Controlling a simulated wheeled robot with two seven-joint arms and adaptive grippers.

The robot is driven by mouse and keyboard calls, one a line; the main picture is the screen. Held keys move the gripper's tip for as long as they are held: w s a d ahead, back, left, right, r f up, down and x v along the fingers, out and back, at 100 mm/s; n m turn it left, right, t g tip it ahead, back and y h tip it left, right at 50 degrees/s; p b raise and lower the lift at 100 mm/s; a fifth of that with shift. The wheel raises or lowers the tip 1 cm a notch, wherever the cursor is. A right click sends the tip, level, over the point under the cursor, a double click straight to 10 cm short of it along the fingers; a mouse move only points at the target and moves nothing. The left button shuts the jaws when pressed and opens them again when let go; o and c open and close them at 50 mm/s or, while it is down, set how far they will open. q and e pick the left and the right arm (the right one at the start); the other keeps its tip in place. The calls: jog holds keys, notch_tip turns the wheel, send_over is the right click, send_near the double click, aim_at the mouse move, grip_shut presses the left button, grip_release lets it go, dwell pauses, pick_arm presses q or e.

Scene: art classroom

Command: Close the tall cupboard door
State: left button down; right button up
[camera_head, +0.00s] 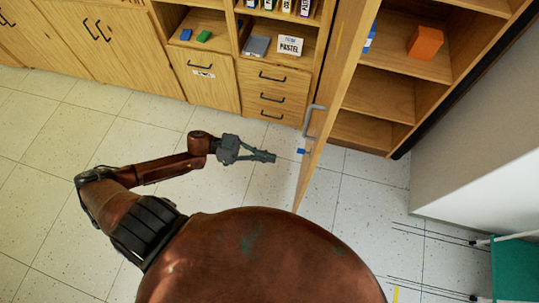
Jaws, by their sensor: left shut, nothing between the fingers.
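The tall cupboard (432,75) stands at the upper right with its shelves in view. Its wooden door (343,65) is open and swung out toward me, seen nearly edge-on. A grey handle (312,119) sits on the left face of the door, and a small blue piece (302,151) shows below it. My left gripper (270,157) is shut and empty. It is left of the door, a little below the handle in the picture, and looks apart from it. My right gripper is not in view.
Low wooden cabinets (210,85) and drawers (272,98) line the back wall. An orange box (425,42) stands on a cupboard shelf. A white wall or panel (480,140) and a teal object (515,270) are at right. The tiled floor at left is clear.

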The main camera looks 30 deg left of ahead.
pick_arm(q)
jog(key=b+x, duration=0.1)
jog(key=x, duration=0.9)
jog(key=shift+w+d, duration=0.2)
jog(key=shift+d, duration=0.05)
